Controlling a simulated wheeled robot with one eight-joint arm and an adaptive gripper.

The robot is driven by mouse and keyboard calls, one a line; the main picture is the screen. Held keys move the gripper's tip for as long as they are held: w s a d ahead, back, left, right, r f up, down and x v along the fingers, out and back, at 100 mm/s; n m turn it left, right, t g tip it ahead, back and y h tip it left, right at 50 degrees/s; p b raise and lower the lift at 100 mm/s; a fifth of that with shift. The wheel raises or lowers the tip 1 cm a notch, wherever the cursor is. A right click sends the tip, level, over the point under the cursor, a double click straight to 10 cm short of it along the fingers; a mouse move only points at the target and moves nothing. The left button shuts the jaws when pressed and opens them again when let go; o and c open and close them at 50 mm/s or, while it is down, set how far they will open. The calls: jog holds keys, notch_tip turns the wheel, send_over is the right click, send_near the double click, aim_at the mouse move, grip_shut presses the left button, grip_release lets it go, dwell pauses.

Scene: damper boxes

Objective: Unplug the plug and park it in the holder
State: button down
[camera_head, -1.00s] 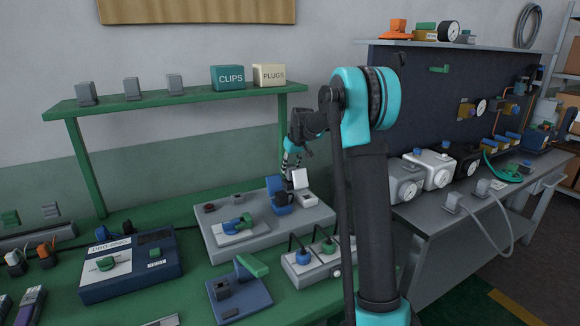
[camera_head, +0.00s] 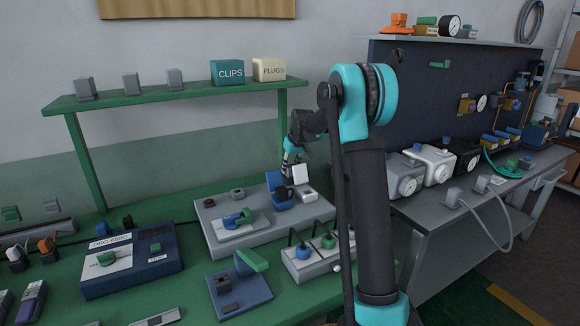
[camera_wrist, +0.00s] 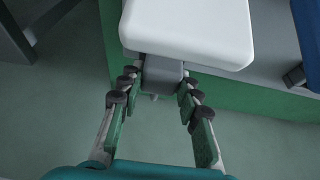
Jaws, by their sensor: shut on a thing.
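My gripper (camera_wrist: 157,92) is shut on a grey block (camera_wrist: 163,72), which sits between the fingertips under the edge of a white plate (camera_wrist: 187,25) in the wrist view. In the head view my gripper (camera_head: 289,172) points down over the right part of a grey base box (camera_head: 210,213), beside a white upright plate (camera_head: 300,174) and blue parts (camera_head: 274,181). The held block is mostly hidden there, and I cannot tell whether it is seated. I cannot tell which object is the holder.
A blue stand with a green lever (camera_head: 253,261) and a light box with black cables (camera_head: 307,264) stand in front. A blue box with a green knob (camera_head: 107,258) is at left. A green shelf (camera_head: 170,97) runs behind. A grey bench (camera_head: 455,220) is at right.

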jog(key=c, duration=1)
grip_release()
